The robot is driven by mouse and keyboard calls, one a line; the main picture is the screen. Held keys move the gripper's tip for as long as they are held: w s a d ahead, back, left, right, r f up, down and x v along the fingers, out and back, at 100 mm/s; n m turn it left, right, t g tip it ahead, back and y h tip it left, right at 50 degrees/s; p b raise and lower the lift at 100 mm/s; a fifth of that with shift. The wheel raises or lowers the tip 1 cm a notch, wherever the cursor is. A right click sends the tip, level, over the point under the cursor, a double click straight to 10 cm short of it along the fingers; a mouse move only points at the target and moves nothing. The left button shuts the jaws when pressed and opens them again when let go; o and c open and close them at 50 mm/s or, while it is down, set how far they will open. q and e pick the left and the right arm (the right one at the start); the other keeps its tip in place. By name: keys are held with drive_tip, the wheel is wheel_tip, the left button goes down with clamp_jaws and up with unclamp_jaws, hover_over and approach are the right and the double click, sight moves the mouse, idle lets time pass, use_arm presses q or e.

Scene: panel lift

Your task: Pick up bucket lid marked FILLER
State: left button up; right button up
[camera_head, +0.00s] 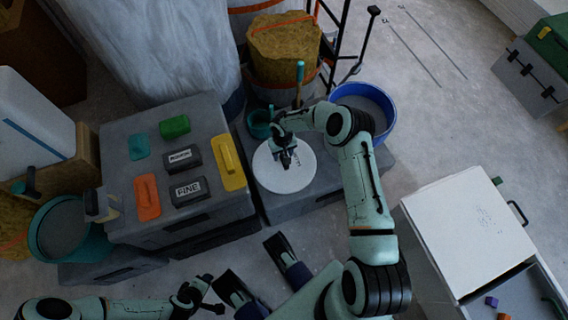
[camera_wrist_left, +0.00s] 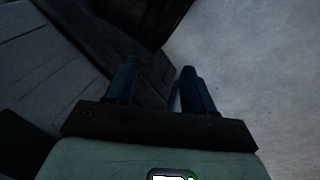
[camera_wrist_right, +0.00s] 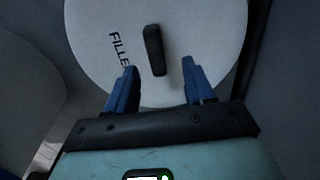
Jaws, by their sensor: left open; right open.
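The bucket lid (camera_head: 283,183) is a white disc on a grey box in the middle of the head view. In the right wrist view the lid (camera_wrist_right: 207,28) shows the black letters "FILLE", the rest being covered by a finger, and a dark bar handle (camera_wrist_right: 153,50). My right gripper (camera_head: 288,158) is over the lid, open. In the right wrist view its blue fingers (camera_wrist_right: 160,68) stand on either side of the handle's near end, with gaps; contact cannot be told. My left gripper (camera_head: 207,293) is low in the head view, open and empty; its fingers show in the left wrist view (camera_wrist_left: 158,70).
Left of the lid, a grey case (camera_head: 117,142) carries sanding blocks and coloured floats. A teal cup (camera_head: 259,124) with a brush and a blue bucket (camera_head: 388,103) stand behind the lid. A white-topped cabinet (camera_head: 465,235) with an open drawer is at right.

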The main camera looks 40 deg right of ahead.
drive_tip(key=f, duration=0.3)
drive_tip(key=f+b, duration=0.1)
drive_tip(key=shift+s+d+f, duration=0.2)
drive_tip(key=shift+s, duration=0.05)
clamp_jaws()
use_arm(q)
drive_tip(key=shift+w+a+f, duration=0.25)
drive_tip(key=shift+w+f, duration=0.05)
drive_tip(key=shift+w, duration=0.2)
drive_tip(key=shift+w+a+f, duration=0.2)
drive_tip(key=shift+w+f, duration=0.1)
drive_tip(key=shift+w, duration=0.15)
use_arm(e)
drive_tip(key=shift+r, duration=0.15)
